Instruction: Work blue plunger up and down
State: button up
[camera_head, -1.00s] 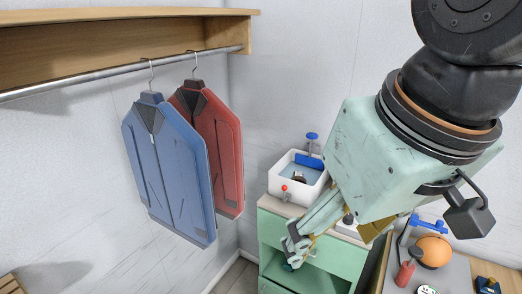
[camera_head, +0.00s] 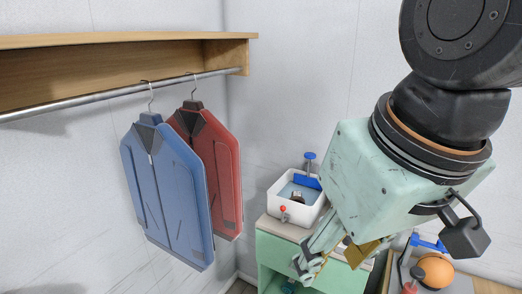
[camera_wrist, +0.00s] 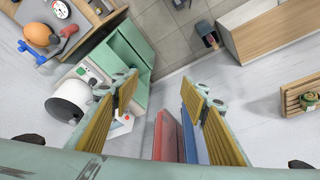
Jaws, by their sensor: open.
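The blue plunger (camera_head: 310,158) stands upright at the back of a white washtub basin (camera_head: 276,200) in the head view, with its handle above the rim. A blue bar (camera_head: 306,181) lies across the basin at its base. A red knob (camera_head: 283,208) is on the basin's front. My gripper (camera_head: 303,264) is in front of and below the basin, apart from the plunger. In the wrist view my gripper (camera_wrist: 164,82) is open, with nothing between its yellow-padded fingers. The plunger cannot be made out in the wrist view.
The basin stands on a green cabinet (camera_head: 268,250). A blue jacket (camera_head: 165,190) and a red jacket (camera_head: 222,165) hang from a rail (camera_head: 90,94) at left. An orange ball (camera_head: 435,271) lies on a surface at right. Open floor (camera_wrist: 265,90) shows in the wrist view.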

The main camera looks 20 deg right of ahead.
jog(key=shift+w+d+r, duration=0.1)
jog(key=shift+w+r, duration=0.3)
jog(key=shift+w, duration=0.15)
jog(key=c, duration=0.5)
jog(key=shift+m, duration=0.4)
jog(key=w, duration=0.1)
jog(key=w+r, duration=0.1)
jog(key=w, duration=0.1)
jog(key=w+d+r+p, duration=0.1)
jog(key=shift+w+r, duration=0.15)
jog(key=shift+r, duration=0.1)
grip_shut()
jog(key=w+d+r+m+h+p, duration=0.15)
jog(key=w+d+r, duration=0.3)
jog(key=w, duration=0.95)
jog(key=w+d+r+m+p, duration=0.25)
jog(key=w+d, duration=0.25)
jog(key=w, duration=0.8)
jog(key=w+d+f+m+p, duration=0.1)
jog(key=w+d+f, duration=0.2)
jog(key=w+d, duration=0.3)
jog(key=w+d+f+m+g+p, duration=0.1)
jog(key=w+d+f, duration=0.3)
jog(key=w, duration=0.9)
jog(key=w+d+f+m+h+p, duration=0.1)
jog(key=w+d+f+m+p, duration=0.1)
jog(key=w+d, duration=0.6)
jog(key=shift+w+d+f+m+g, duration=0.2)
jog(key=shift+w+f+m+g, duration=0.35)
jog(key=shift+w, duration=0.65)
